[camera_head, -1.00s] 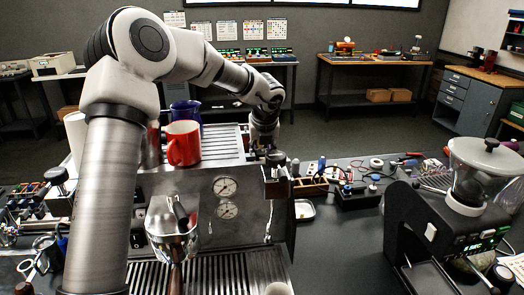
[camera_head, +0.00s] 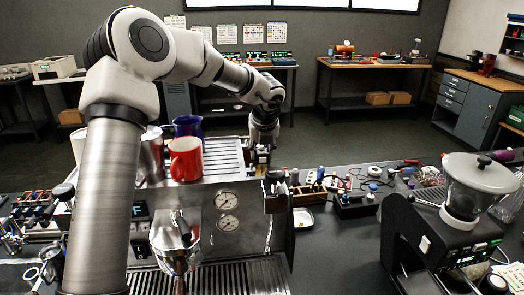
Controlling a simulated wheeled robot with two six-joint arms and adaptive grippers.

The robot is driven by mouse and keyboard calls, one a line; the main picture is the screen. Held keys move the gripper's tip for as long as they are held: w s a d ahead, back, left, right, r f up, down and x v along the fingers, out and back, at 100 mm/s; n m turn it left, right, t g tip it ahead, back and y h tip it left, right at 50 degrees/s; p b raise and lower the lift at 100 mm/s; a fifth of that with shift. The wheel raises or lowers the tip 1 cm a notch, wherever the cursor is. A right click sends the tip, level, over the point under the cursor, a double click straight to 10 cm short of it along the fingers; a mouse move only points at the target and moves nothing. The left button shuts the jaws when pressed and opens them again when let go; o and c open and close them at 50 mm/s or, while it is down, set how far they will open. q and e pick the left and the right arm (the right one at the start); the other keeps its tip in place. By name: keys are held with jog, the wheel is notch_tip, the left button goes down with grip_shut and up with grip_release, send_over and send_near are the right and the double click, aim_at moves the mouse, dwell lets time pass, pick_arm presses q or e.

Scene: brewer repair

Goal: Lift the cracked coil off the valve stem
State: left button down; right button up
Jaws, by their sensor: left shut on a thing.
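My left gripper (camera_head: 262,163) points down at the right rear corner of the espresso machine (camera_head: 208,228), close above the open valve area beside the drip-tray top. It is shut on a small part, most likely the cracked coil, which is too small and too covered by the fingers to make out clearly. The valve stem cannot be told apart from the dark fittings under the gripper. My left arm crosses the view from the lower left, over the machine. My right gripper is not in view.
A red mug (camera_head: 186,159), a blue jug (camera_head: 188,126) and a steel jug (camera_head: 152,152) stand on the machine's top, left of the gripper. A grinder (camera_head: 455,235) stands at the right.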

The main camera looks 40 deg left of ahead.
pick_arm(q)
jog(key=shift+r+p, duration=0.4)
jog(key=shift+r, duration=0.2)
notch_tip(320, 180, up, 2)
jog(key=shift+r+p, duration=0.25)
jog(key=shift+p, duration=1)
jog(key=shift+r, duration=0.75)
jog(key=w+d+r, duration=0.2)
jog(key=w+d, duration=0.2)
jog(key=w, duration=0.6)
jog(key=shift+w+d, duration=0.3)
